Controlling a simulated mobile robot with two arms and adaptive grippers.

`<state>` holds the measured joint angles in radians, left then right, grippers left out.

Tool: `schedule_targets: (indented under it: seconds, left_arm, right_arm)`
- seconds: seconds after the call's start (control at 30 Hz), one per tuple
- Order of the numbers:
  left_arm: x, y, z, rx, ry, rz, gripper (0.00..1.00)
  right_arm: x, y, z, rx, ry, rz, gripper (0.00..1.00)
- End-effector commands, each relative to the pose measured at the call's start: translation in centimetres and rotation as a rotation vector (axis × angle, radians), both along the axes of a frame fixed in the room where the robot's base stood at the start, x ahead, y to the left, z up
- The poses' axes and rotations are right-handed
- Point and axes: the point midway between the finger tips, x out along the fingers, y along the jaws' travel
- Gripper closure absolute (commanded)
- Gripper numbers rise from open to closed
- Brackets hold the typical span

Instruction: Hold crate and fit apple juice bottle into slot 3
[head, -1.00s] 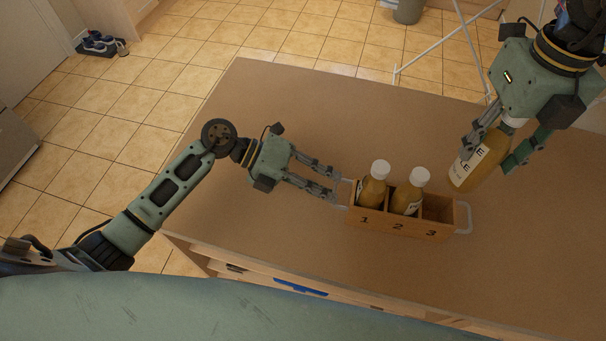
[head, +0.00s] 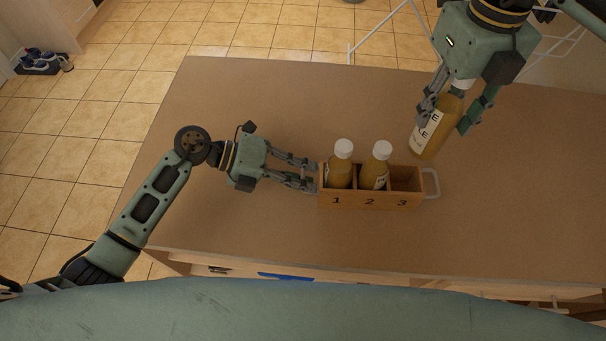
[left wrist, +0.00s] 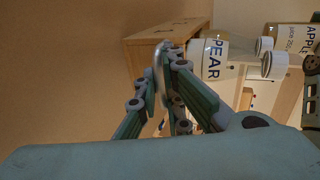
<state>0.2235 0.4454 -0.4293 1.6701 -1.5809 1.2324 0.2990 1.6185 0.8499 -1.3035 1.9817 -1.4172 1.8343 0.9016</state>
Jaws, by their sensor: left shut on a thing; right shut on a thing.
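The wooden crate (head: 345,201) stands on the table with slots marked 1, 2 and 3. Slots 1 and 2 each hold a white-capped juice bottle (head: 340,172) (head: 376,173); slot 3 (head: 406,180) is empty. My left gripper (head: 316,178) is shut on the crate's left handle, which the left wrist view also shows (left wrist: 160,62). My right gripper (head: 446,112) is shut on the apple juice bottle (head: 428,135) near its neck, behind and right of slot 3 in the head view. Its APPLE label shows in the left wrist view (left wrist: 297,38), beyond a bottle labelled PEAR (left wrist: 214,60).
The brown table (head: 240,232) is clear around the crate. The crate's free right handle (head: 432,183) sticks out beside slot 3. A white rack (head: 385,30) stands behind the table, and shoes (head: 40,60) lie on a dark mat at the far left.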

Motion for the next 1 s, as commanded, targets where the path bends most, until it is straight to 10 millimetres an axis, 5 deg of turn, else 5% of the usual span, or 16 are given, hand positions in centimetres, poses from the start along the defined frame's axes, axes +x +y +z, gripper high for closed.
schedule_targets:
  seconds: [0.27, 0.6, 1.0]
  left_arm:
    - [0.0, 0.0, -0.1, 0.002, 0.0, 0.0, 1.0]
    - [0.0, 0.1, -0.1, 0.002, 0.0, -0.001, 1.0]
    - [0.0, 0.1, -0.1, 0.003, 0.001, 0.0, 1.0]
  right_arm:
    - [0.0, 0.0, -0.1, 0.0, -0.001, 0.0, 1.0]
    - [0.0, 0.0, -5.1, -0.001, 0.006, -0.01, 1.0]
    - [0.0, 0.0, -7.3, -0.001, 0.003, -0.012, 1.0]
